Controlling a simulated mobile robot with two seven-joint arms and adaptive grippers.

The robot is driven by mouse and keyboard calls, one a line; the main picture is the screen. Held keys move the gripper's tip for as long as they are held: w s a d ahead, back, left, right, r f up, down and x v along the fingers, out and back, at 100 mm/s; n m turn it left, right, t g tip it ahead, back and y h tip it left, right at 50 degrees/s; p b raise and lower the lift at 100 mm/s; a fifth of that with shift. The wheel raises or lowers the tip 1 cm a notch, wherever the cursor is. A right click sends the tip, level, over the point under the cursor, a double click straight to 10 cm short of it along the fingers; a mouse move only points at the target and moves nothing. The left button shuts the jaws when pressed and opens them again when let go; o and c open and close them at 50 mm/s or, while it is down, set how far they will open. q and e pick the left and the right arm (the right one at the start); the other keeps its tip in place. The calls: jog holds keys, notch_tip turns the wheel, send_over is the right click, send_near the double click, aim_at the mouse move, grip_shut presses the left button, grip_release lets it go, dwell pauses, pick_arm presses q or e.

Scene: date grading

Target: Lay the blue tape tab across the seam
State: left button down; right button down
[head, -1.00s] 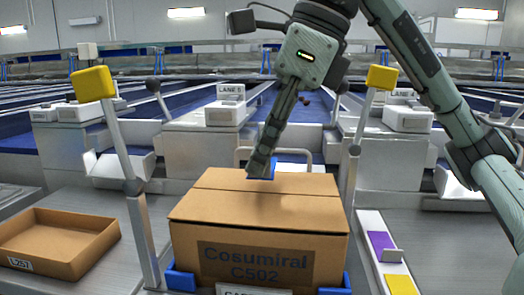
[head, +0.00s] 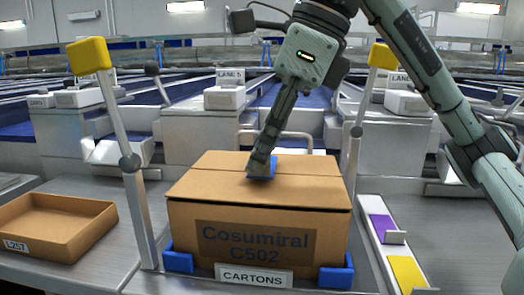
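The closed brown carton (head: 310,190), marked "Cosumiral C502", sits upright in a blue-cornered holder (head: 337,277). Its top seam (head: 305,174) runs from left to right across the lid. My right gripper (head: 260,168) points down over the middle of the lid, its fingers seen close together and edge-on. It is shut on the blue tape tab (head: 267,171), which shows at the fingertips over the seam. The fingers hide part of the tab, and I cannot tell whether it touches the cardboard. My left gripper is not in view.
Yellow-topped posts (head: 89,56) stand to the left and right (head: 382,56) of the carton. An open brown tray (head: 55,238) lies at left. A narrow white strip holder (head: 375,238) with a purple tab (head: 383,228) and a yellow tab (head: 407,272) lies at right.

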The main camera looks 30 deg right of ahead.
jog(key=shift+f, duration=0.3)
dwell(0.5)
jog(key=c, duration=1.6)
grip_release()
jog(key=shift+c, duration=0.2)
jog(key=shift+c, duration=1)
